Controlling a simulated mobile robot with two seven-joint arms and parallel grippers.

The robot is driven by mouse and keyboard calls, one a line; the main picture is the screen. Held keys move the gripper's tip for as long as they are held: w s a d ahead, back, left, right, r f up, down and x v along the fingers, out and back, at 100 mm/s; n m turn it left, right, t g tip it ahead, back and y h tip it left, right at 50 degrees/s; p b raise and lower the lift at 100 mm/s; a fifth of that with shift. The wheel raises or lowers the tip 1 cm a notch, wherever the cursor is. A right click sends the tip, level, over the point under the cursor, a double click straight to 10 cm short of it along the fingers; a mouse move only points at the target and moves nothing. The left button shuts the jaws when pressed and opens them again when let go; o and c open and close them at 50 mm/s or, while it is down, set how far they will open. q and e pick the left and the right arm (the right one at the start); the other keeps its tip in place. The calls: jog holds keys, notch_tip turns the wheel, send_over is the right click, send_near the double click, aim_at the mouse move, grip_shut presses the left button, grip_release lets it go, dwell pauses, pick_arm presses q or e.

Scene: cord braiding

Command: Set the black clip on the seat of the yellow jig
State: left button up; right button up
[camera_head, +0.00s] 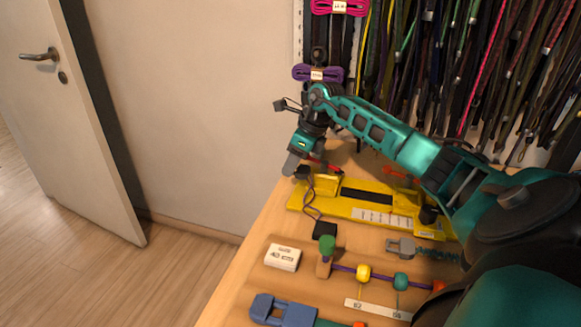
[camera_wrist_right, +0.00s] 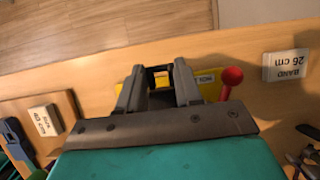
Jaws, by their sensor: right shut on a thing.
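The yellow jig (camera_head: 345,207) lies on the wooden bench, with a dark strip along its middle and a raised yellow block near its left end. Part of it shows behind the fingers in the right wrist view (camera_wrist_right: 208,86). My right gripper (camera_head: 291,164) is at the jig's left end. In the right wrist view its fingers (camera_wrist_right: 159,88) are shut on the black clip (camera_wrist_right: 159,71). The clip appears over or against the yellow jig; I cannot tell whether it touches the seat. The fingers partly hide the seat. My left gripper is not in view.
A red knob (camera_wrist_right: 232,76) stands close beside the fingers. A thin dark cord (camera_head: 309,203) runs down the jig's front towards a black block (camera_head: 325,230). A white box (camera_head: 283,257), beaded cord (camera_head: 363,272) and blue tool (camera_head: 284,312) lie in front. Cords hang behind.

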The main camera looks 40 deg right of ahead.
jog(key=shift+w+d, duration=0.25)
jog(key=shift+d, duration=0.2)
jog(key=shift+s+d, duration=0.3)
jog(key=shift+s, duration=0.3)
jog(key=shift+s+d, duration=0.3)
jog(key=shift+s, duration=0.25)
jog(key=shift+s+d+b, duration=0.35)
jog(key=shift+s+d, duration=0.1)
jog(key=shift+s, duration=0.45)
jog(key=shift+s+d+b, duration=0.3)
jog(key=shift+s+d, duration=0.15)
jog(key=shift+s, duration=0.4)
jog(key=shift+p, duration=0.3)
jog(key=shift+f, duration=0.1)
jog(key=shift+f, duration=0.1)
